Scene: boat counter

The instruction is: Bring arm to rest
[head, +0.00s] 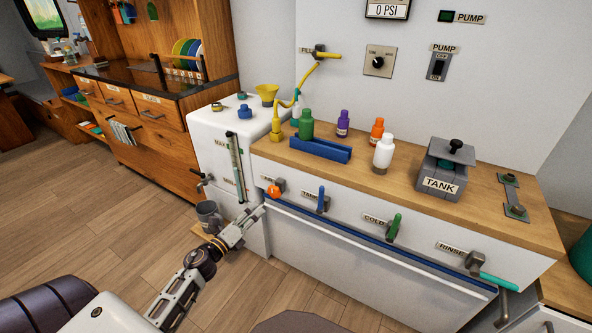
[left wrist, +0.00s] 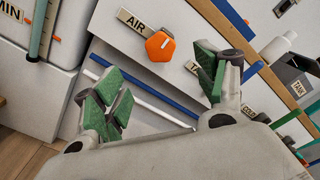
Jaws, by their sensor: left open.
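My left arm reaches in from the lower left in the head view. Its gripper (head: 250,222) is in front of the counter's left end, below the orange AIR knob (head: 276,188). In the left wrist view the green-padded fingers (left wrist: 165,95) are wide apart with nothing between them. The orange knob (left wrist: 160,46) is beyond the fingers, apart from them. My right gripper does not show in either view.
The counter (head: 400,190) carries several bottles, a blue tray (head: 320,149) and a grey TANK box (head: 445,172). Handles stick out of its front, including a green COLD one (head: 393,227). Wooden floor at left is open.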

